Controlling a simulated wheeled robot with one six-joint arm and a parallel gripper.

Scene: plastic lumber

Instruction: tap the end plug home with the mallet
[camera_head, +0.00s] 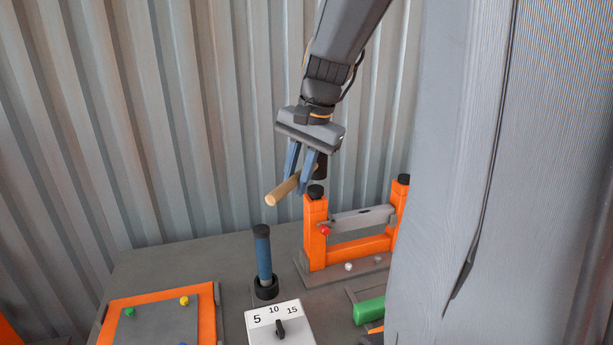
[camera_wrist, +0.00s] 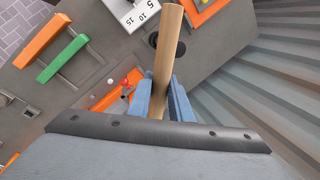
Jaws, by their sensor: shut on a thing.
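My gripper (camera_head: 297,178) is shut on the mallet and holds it in the air above the bench, near the corrugated wall. The mallet's pale wooden handle (camera_head: 280,192) slants down to the left, and its dark head (camera_head: 321,165) is partly hidden behind the fingers. In the wrist view the handle (camera_wrist: 168,45) runs up between the blue fingers (camera_wrist: 160,95); the head is not clear there. A black plug (camera_head: 316,191) tops the left orange post, just below and near the mallet head. Another black plug (camera_head: 403,180) tops the right post. I cannot tell which is the end plug.
The orange frame (camera_head: 315,235) has a grey crossbar and red knob (camera_head: 325,230). A blue upright with black top (camera_head: 263,255) stands behind a white dial box (camera_head: 278,325). An orange-edged tray (camera_head: 207,310) lies left; a green block (camera_head: 369,311) lies right. My grey column blocks the right side.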

